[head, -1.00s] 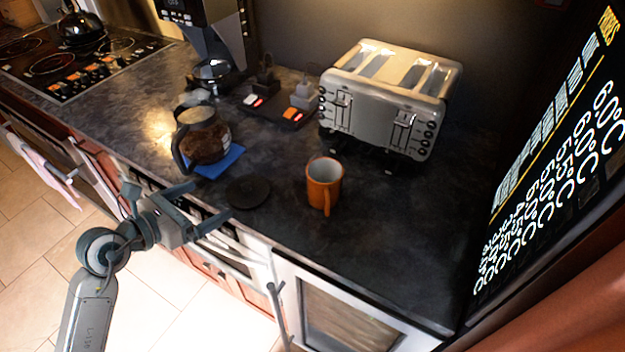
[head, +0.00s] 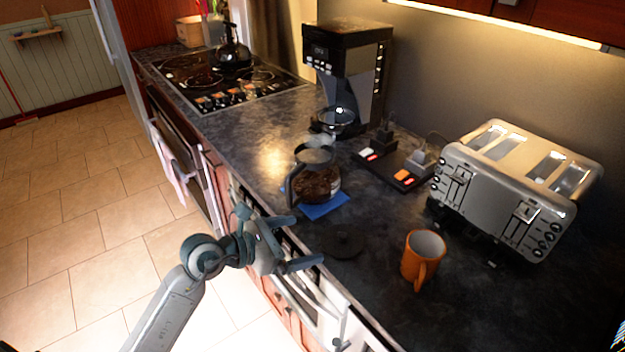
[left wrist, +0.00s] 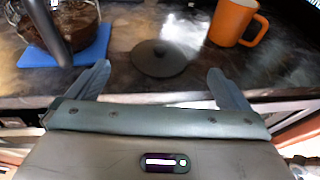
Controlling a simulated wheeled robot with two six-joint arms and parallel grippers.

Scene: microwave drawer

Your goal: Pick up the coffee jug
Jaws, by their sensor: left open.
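The glass coffee jug (head: 318,184) holds dark coffee and has a dark handle on its left side. It stands upright on a blue mat (head: 328,207) on the dark counter. In the left wrist view the jug (left wrist: 85,22) is at the top left, partly cut off, with its handle towards me. My left gripper (head: 309,241) is open and empty at the counter's front edge, in front of the jug and apart from it. Its two fingers also show in the left wrist view (left wrist: 160,85), pointing towards a black disc (left wrist: 160,58). My right gripper is not in view.
An orange mug (head: 423,258) stands right of the black disc. A silver toaster (head: 500,205) is at the right, a coffee machine (head: 348,70) behind the jug. A power strip (head: 395,170) with plugs lies between them. A hob with a kettle (head: 233,50) is further left.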

